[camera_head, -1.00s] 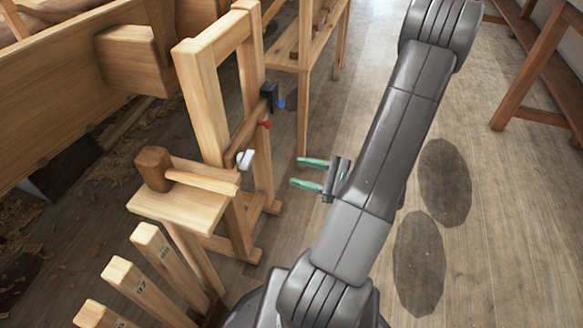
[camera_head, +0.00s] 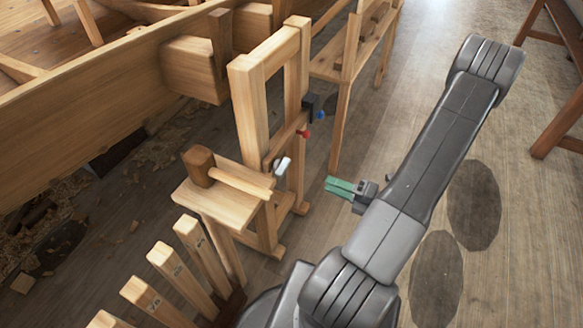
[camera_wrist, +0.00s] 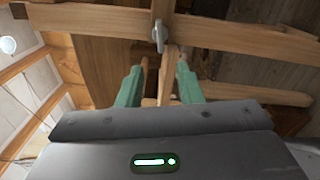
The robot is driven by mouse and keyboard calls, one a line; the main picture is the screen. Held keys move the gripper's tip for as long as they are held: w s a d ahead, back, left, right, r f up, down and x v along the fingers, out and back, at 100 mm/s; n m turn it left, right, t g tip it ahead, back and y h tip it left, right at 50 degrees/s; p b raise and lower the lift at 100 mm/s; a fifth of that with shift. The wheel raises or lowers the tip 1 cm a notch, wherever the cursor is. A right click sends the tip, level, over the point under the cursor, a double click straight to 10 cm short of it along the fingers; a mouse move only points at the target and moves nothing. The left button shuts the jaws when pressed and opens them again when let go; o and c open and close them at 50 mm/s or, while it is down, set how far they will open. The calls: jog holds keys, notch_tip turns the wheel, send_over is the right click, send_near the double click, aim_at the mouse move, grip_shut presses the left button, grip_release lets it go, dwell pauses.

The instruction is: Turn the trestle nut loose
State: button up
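The trestle (camera_head: 243,105) is an upright wooden frame standing beside the hull. A pale grey wing nut (camera_head: 282,168) sits on its crossbar; this appears to be the trestle nut. In the wrist view the wing nut (camera_wrist: 159,34) is on a horizontal wooden bar, upper middle, its wings roughly upright. My gripper (camera_head: 338,187) has green fingers that point left toward the trestle, with a clear gap to the nut. In the wrist view my gripper (camera_wrist: 158,80) is open and empty, its fingers on either side of the nut's line.
A wooden mallet (camera_head: 200,167) lies on a small stand (camera_head: 215,210) close by. Several upright wooden pieces stand at front left.

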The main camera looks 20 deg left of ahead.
aim_at(280, 166)
jog(key=w+a+b, duration=0.1)
jog(key=a+b, duration=0.1)
jog(key=a, duration=1.1)
jog(key=shift+a, duration=0.15)
grip_shut()
